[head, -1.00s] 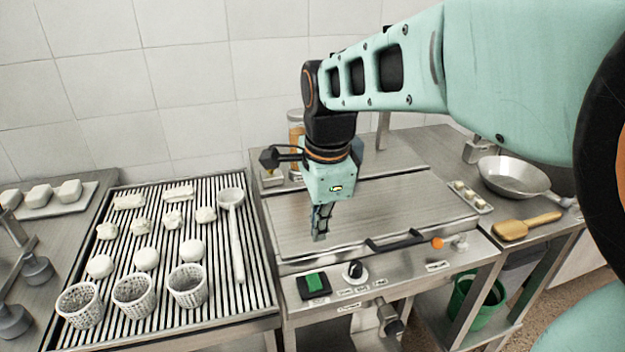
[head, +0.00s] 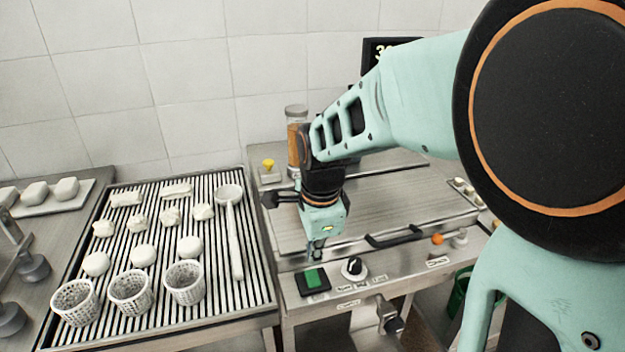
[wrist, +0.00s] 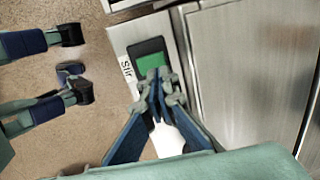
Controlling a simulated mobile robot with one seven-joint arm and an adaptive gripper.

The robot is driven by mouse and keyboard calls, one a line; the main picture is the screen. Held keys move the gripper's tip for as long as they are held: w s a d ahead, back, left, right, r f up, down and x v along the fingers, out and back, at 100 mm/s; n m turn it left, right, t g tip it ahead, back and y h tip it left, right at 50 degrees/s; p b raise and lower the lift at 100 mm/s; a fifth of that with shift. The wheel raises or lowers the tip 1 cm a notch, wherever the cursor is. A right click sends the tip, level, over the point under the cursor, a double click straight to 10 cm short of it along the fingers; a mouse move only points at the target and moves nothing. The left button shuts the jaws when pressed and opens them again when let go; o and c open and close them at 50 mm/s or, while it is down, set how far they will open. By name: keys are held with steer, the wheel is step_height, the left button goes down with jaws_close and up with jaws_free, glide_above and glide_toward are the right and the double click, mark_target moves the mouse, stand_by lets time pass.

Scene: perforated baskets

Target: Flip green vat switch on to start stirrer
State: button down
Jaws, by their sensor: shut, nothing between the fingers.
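The green switch (head: 312,278) sits in a black housing on the front panel of the steel vat (head: 290,240). In the wrist view the green switch (wrist: 151,64) lies just beyond my fingertips, beside a label reading "Stir". My gripper (head: 316,256) is shut and empty, pointing down just above and behind the switch. My gripper also shows in the wrist view (wrist: 160,82), its fingertips overlapping the lower edge of the switch. I cannot tell whether they touch it.
A black knob (head: 354,267) is right of the switch, and a black lid handle (head: 395,238) lies behind it. A slatted drain rack (head: 222,300) with white baskets (head: 184,284), cheeses and a ladle (head: 234,230) stands at left. A jar (head: 296,135) stands behind my arm.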

mark_target(312, 272)
steer(key=shift+w+f, duration=0.2)
steer(key=shift+f, duration=0.75)
steer(key=shift+w+f, duration=0.15)
steer(key=shift+f, duration=0.8)
steer(key=shift+a, duration=0.1)
